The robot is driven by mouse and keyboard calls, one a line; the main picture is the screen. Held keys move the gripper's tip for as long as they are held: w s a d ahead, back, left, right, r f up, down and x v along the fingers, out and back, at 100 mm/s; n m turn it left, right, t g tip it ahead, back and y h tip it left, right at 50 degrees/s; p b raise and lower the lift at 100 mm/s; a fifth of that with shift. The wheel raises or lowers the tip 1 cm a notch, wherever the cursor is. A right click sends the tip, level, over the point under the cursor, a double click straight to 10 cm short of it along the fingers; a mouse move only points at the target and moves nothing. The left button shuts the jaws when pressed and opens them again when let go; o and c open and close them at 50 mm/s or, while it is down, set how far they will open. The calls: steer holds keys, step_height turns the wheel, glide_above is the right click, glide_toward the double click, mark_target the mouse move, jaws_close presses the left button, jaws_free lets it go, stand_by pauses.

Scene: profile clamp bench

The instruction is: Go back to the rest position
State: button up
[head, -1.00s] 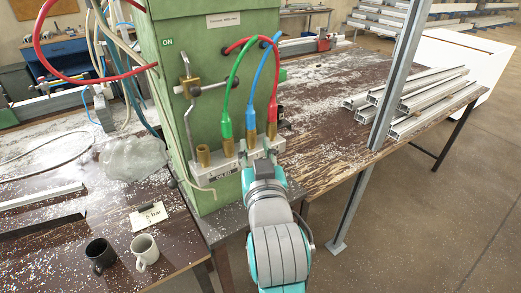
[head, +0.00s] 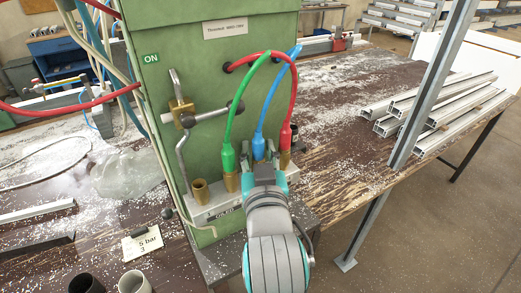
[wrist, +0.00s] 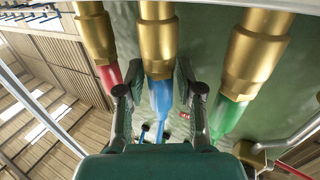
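My gripper (head: 260,160) is at the manifold on the green machine (head: 205,85), in front of the blue hose plug (head: 258,146). In the wrist view my gripper (wrist: 160,72) has its two fingers apart, one on each side of the blue plug (wrist: 160,98), just by its brass fitting (wrist: 158,40). Slim gaps show between fingers and blue plug. The green plug (head: 228,157) and red plug (head: 285,136) sit in brass fittings on either side. The leftmost brass fitting (head: 200,191) has no hose.
A lever with a brass block (head: 181,112) sticks out of the machine at left. A grey metal post (head: 432,85) stands at right, before aluminium profiles (head: 455,128) on the bench.

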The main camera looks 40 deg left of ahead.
mark_target(259, 138)
steer(key=c, duration=0.7)
steer(key=shift+r, duration=1.2)
stand_by(0.8)
steer(key=shift+r, duration=0.3)
steer(key=shift+r, duration=0.55)
stand_by(0.4)
steer(key=s+d, duration=0.3)
steer(key=d, duration=0.4)
steer(key=shift+d, duration=0.2)
stand_by(1.1)
